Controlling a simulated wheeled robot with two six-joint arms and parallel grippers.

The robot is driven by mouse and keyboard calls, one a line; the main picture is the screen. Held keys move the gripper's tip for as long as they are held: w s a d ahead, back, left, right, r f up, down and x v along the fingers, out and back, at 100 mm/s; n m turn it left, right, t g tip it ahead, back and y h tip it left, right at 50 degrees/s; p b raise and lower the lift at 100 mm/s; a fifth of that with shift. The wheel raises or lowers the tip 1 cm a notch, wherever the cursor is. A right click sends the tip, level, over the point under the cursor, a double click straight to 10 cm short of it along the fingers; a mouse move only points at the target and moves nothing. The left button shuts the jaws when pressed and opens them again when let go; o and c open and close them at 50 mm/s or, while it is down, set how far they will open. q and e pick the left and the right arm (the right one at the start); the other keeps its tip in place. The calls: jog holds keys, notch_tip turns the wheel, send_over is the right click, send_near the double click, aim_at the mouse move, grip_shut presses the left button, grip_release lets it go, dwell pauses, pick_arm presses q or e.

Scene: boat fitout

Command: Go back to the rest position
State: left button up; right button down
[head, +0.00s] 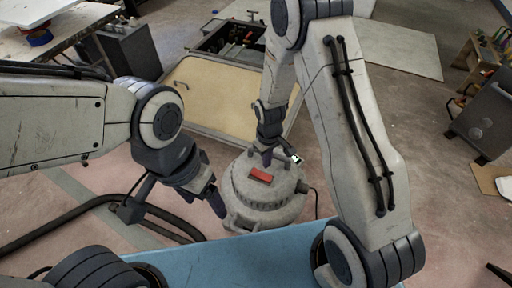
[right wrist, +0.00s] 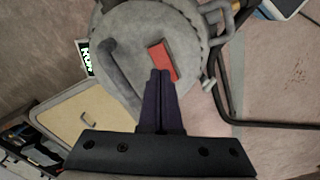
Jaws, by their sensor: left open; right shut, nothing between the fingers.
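My left gripper (head: 217,203) comes in from the left in the head view and hangs beside the left side of a grey round machine. Its jaws are open, with nothing seen between them. My right gripper (head: 267,160) points down over the top of the machine, close to a red block (head: 260,175) on its lid. In the right wrist view, the right gripper's fingers (right wrist: 161,75) are together and empty, and their tips overlap the edge of the red block (right wrist: 163,60). I cannot tell whether they touch it.
The grey machine (head: 262,205) stands on the floor with a handle and cable. A blue surface (head: 220,254) lies in front. A beige-topped cabinet (head: 215,98) is behind, a dark bent tube (head: 75,217) at left. A grey cabinet (head: 488,125) stands at right.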

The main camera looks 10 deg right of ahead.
jog(key=s+a+r+n, duration=0.1)
jog(key=s+a+r, duration=0.3)
jog(key=r, duration=0.4)
jog(key=s+a+r, duration=0.4)
jog(key=r, duration=0.4)
jog(key=s+r+n+y, duration=0.1)
jog(key=s+r, duration=0.7)
jog(key=s, duration=0.6)
pick_arm(q)
notch_tip(320, 180, up, 17)
jog(key=p, duration=1.7)
pick_arm(e)
notch_tip(320, 180, up, 17)
jog(key=shift+w, duration=0.2)
pick_arm(q)
jog(key=shift+f, duration=0.1)
jog(key=shift+c, duration=0.3)
pick_arm(e)
jog(key=shift+f, duration=0.15)
